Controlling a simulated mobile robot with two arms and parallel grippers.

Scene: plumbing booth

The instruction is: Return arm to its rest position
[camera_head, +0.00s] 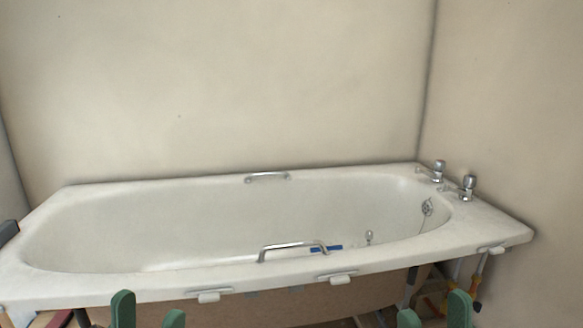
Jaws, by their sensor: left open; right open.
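My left gripper (148,315) shows at the bottom edge, left of the middle, as two green fingertips standing apart with nothing between them. My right gripper (434,315) shows at the bottom edge on the right, also as two green fingertips apart and empty. Both sit in front of the near side of the white bathtub (90,284), and neither can be seen to touch anything. The rest of both grippers and most of both arms are out of view below.
The bathtub spans the view against beige walls. A metal grab handle (292,248) rises from its near rim; another (267,176) is on the far rim. Two chrome taps (467,187) stand at the right. A blue item (326,248) lies inside. Yellow-handled tools (480,268) show below right.

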